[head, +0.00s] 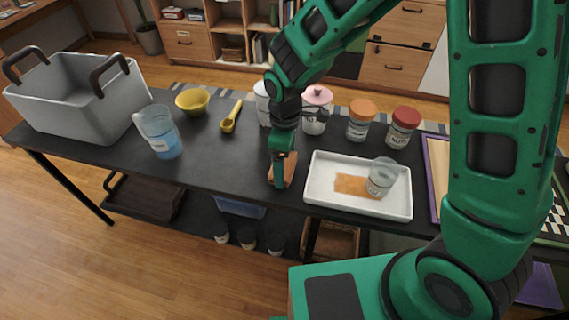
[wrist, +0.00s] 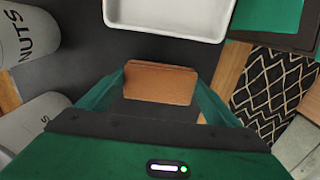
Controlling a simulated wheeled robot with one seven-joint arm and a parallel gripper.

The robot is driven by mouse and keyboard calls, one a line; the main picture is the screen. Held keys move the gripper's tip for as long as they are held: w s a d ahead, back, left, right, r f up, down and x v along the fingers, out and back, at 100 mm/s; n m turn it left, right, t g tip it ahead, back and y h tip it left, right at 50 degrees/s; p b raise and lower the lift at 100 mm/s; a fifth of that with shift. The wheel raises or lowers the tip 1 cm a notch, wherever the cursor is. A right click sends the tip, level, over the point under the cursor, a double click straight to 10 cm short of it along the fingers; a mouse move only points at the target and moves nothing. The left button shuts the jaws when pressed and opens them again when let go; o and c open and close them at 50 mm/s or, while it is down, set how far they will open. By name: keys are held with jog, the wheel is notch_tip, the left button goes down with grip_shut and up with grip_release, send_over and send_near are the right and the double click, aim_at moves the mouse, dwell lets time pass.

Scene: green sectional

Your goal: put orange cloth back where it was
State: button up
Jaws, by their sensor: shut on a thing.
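My gripper (head: 281,172) is shut on the orange cloth (head: 290,168), which looks like a folded orange-brown pad. In the wrist view the cloth (wrist: 160,83) is pinched between the two green fingers of my gripper (wrist: 160,95). In the head view they are over the front part of the dark table (head: 215,170), left of a white tray (head: 402,211). Whether the cloth touches the table cannot be told. The tray holds a flat orange patch (head: 352,185) and a clear glass (head: 382,177). The tray's wall (wrist: 165,27) is ahead of the cloth in the wrist view.
White canisters, one pink-lidded (head: 316,96), stand behind my gripper. Jars with orange (head: 362,109) and red (head: 406,117) lids stand behind the tray. A yellow scoop (head: 231,118), yellow bowl (head: 193,101), blue-filled pitcher (head: 160,133) and grey bin (head: 75,108) are left.

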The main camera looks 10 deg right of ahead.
jog(key=shift+f, duration=0.7)
jog(key=o, duration=1)
jog(key=shift+f, duration=0.1)
notch_tip(320, 180, up, 12)
